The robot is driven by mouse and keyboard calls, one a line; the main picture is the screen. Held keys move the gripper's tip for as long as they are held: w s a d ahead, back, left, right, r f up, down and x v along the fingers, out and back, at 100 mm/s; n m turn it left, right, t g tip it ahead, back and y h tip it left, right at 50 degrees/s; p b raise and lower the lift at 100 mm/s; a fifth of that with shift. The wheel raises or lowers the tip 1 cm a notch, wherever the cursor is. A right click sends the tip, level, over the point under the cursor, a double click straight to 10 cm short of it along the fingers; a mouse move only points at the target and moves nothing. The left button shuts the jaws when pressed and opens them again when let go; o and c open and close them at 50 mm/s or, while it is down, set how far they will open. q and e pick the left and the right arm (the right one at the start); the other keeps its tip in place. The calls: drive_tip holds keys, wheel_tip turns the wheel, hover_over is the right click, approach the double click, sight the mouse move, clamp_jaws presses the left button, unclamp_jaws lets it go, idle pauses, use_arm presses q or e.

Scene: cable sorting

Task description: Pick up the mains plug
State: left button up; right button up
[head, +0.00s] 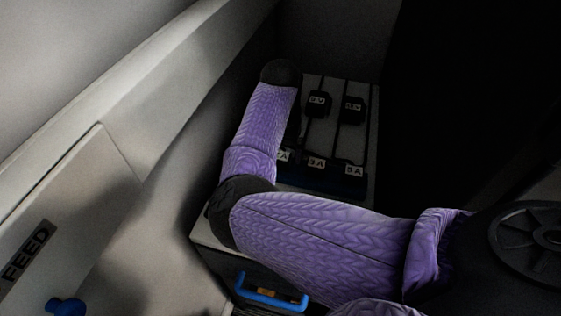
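Two black plug-like blocks with small pale labels, a left one (318,103) and a right one (353,110), sit on a pale top with dark cables running along it. I cannot tell which is the mains plug. My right arm, in a purple sleeve, comes in from the right, bends at the elbow and reaches up along the left side of these blocks. Its dark far end (281,72) is left of and beyond them. No fingers show, so I cannot see whether it is open or holds anything. My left gripper is not in view.
A dark blue holder (335,185) with labels such as 3A and 5A lies along the near side of the top, partly behind my arm. A blue handle (270,293) is below my elbow. A FEED label (28,250) and blue knob (66,306) are on the left panel.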

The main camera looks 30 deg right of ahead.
sight(281, 155)
clamp_jaws()
use_arm(q)
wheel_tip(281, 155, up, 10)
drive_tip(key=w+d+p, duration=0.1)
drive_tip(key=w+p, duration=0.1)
drive_tip(key=p, duration=0.7)
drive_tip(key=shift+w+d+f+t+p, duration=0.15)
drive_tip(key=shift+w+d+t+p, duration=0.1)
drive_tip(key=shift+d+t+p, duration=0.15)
use_arm(e)
wheel_tip(281, 155, up, 14)
drive_tip(key=shift+f, duration=0.2)
